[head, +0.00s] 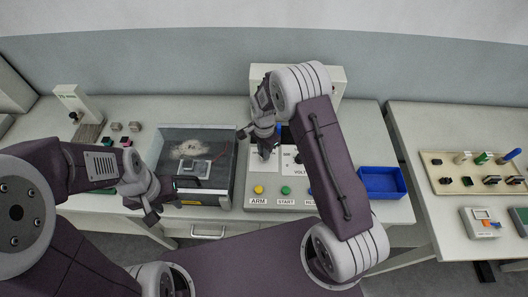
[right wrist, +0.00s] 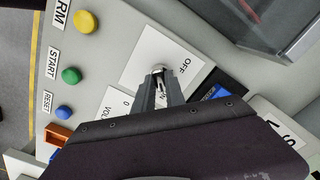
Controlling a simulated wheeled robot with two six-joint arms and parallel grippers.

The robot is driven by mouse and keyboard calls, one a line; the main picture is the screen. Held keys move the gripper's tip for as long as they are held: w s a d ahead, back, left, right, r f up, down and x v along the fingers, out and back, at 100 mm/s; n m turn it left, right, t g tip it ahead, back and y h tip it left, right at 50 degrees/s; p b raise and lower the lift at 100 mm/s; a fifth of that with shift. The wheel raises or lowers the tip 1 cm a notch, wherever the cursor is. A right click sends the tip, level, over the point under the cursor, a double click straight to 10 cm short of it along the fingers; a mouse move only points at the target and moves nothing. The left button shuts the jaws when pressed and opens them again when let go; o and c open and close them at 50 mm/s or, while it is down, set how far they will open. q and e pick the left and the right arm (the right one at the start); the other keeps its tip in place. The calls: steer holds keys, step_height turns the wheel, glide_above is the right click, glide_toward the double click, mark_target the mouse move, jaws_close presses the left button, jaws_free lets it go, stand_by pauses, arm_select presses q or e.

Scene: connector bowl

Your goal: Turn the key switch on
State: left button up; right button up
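The key switch (right wrist: 158,69) sits on a white plate marked OFF and ON on the grey control panel (head: 251,206). In the right wrist view its metal key shows at the tips of my right gripper (right wrist: 159,84), one finger on each side with only a narrow gap, so it looks shut on the key. The OFF label is clear; the ON label is partly hidden between the fingers. In the head view my right gripper (head: 265,148) points down at the panel's upper left, and the key is hidden. My left gripper (head: 160,204) is open and empty, in front of the clear-lidded box.
Yellow ARM (head: 258,189), green START (head: 285,190) and blue RESET (right wrist: 64,112) buttons line the panel's front. The clear-lidded box (head: 235,165) stands left of it, a blue tray (head: 381,183) right. A second table (head: 433,117) holds several connectors.

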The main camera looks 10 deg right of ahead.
steer(key=o, duration=0.4)
steer(key=shift+c, duration=0.2)
step_height(320, 180, up, 9)
steer(key=b, duration=0.1)
steer(key=shift+r, duration=0.1)
